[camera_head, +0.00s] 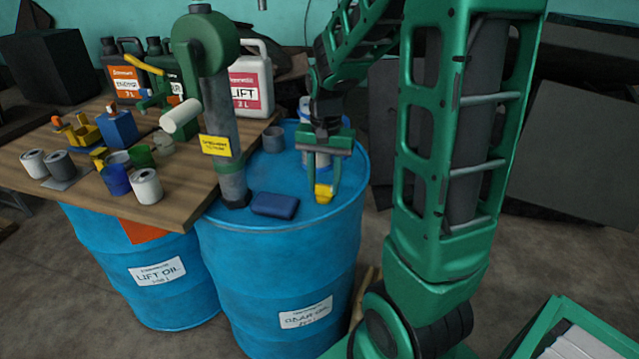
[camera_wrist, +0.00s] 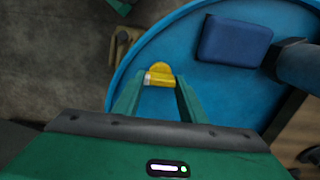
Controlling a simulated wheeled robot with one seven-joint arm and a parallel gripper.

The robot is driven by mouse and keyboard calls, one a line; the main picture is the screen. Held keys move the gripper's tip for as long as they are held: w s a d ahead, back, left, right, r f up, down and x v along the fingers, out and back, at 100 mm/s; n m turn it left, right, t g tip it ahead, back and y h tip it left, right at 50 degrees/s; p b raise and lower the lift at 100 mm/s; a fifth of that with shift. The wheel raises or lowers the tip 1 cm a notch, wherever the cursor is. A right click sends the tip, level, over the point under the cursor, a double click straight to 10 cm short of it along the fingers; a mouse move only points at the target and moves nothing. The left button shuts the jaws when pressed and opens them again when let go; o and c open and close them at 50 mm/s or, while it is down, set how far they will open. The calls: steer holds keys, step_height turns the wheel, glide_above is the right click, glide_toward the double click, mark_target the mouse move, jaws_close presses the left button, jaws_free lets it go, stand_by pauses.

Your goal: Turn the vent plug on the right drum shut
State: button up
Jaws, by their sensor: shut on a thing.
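The right drum (camera_head: 280,255) is blue and labelled as gear oil. The yellow vent plug (camera_head: 324,193) sits on its top near the front right rim. My gripper (camera_head: 322,185) reaches down over the drum top with its fingers shut on the plug. In the wrist view the plug (camera_wrist: 158,76) shows between the two green fingertips (camera_wrist: 158,82), with its rounded yellow part beyond them. The drum top (camera_wrist: 225,85) lies to the right of the plug there. The plug's base and thread are hidden.
A dark blue block (camera_head: 275,205) lies on the drum top, left of my gripper, beside a green-headed pump (camera_head: 222,125). A grey cup (camera_head: 273,139) stands behind. The left drum (camera_head: 150,275) is under a wooden board (camera_head: 190,195) crowded with cans and bottles.

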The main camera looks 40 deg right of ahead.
mark_target(324, 185)
steer(key=shift+a, duration=0.1)
stand_by(0.3)
steer(key=o, duration=1.1)
steer(key=shift+c, duration=0.2)
steer(key=shift+r, duration=0.1)
step_height(324, 185, up, 10)
steer(key=shift+r, duration=0.25)
steer(key=s+f+n, duration=0.2)
steer(key=s, duration=0.8)
steer(key=s+a+f+n, duration=0.1)
steer(key=s+f+n, duration=0.1)
steer(key=s, duration=0.9)
steer(key=shift+f, duration=0.8)
